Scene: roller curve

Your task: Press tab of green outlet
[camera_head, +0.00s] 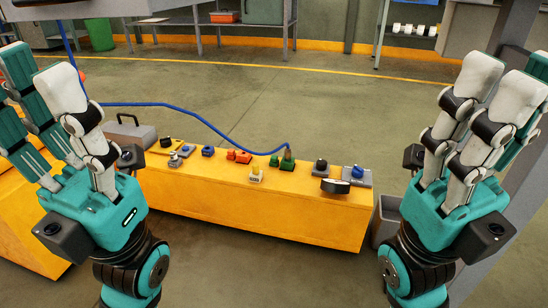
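The green outlet (288,161) sits on top of the long orange bench, right of its middle. A blue hose runs to its upright green part from the left. A small green piece, which may be its tab, shows at its left side. My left gripper (40,78) is at the left edge, fingers pointing up and spread, empty. My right gripper (507,82) is at the right edge, fingers up and apart, empty. Both are well away from the outlet.
Along the bench (250,208) stand an orange fitting (239,156), a cream one (256,174), blue fittings (208,151) and black-topped pieces (320,167). A grey case (130,133) is behind its left end. Open floor lies behind.

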